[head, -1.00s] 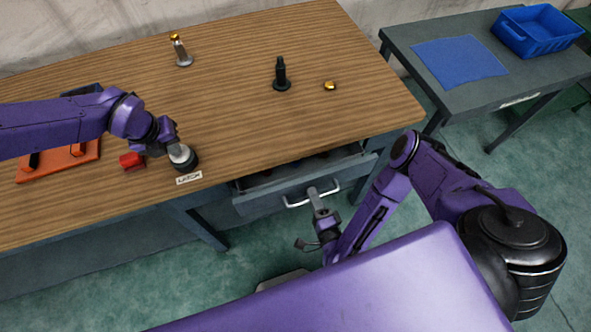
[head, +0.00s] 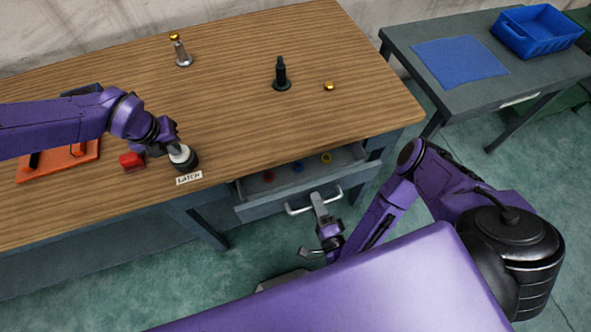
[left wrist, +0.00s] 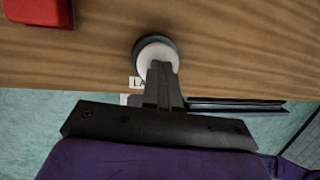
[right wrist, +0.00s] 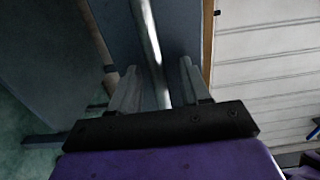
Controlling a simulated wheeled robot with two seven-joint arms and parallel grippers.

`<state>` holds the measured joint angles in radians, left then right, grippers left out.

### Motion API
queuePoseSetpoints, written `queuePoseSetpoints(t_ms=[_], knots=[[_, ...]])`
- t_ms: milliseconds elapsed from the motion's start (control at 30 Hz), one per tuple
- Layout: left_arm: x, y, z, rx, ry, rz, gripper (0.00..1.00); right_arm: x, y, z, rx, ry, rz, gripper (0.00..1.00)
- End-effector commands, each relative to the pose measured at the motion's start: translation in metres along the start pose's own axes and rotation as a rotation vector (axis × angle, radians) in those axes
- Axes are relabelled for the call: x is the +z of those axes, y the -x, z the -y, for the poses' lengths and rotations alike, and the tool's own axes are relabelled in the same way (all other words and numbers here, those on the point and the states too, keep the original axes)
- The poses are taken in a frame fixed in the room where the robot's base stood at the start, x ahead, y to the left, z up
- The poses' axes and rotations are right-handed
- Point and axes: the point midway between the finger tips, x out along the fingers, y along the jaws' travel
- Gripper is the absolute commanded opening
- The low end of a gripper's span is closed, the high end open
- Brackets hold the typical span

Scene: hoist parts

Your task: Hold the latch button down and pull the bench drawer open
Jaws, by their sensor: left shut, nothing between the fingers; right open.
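The latch button (head: 183,158), a white cap on a dark round base, is at the table's front edge beside the LATCH label (head: 188,178). My left gripper (head: 174,143) is shut and empty, its tips on or just over the cap; in the left wrist view its tips (left wrist: 160,66) overlap the white cap (left wrist: 157,53). The drawer (head: 300,200) stands partly open. Its handle (head: 297,211) is a silver bar. My right gripper (head: 318,200) is open at the handle; in the right wrist view the bar (right wrist: 148,35) runs between the two spread fingers.
Small red, blue and yellow pieces (head: 326,159) lie in the drawer. On the table (head: 225,100) are a red block (head: 132,160), an orange tray (head: 75,168), a black post (head: 281,75), a silver post (head: 181,52) and a gold piece (head: 328,86). Floor in front is free.

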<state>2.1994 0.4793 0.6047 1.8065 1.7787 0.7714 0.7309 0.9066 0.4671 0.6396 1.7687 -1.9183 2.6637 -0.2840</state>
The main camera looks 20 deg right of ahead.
Motion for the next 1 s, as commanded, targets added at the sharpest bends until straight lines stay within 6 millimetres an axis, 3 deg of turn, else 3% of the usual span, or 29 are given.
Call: queuePoseSetpoints(t_ms=[600, 1000], knots=[[-0.001, -0.001, -0.001, 0.001, 0.000, -0.003, 0.00, 0.000, 0.055, -0.001, 0.004, 0.000, -0.002, 0.47], [-0.001, 0.000, 0.000, 0.001, 0.000, -0.003, 0.00, 0.000, 0.060, 0.001, 0.001, 0.000, 0.000, 0.47]])
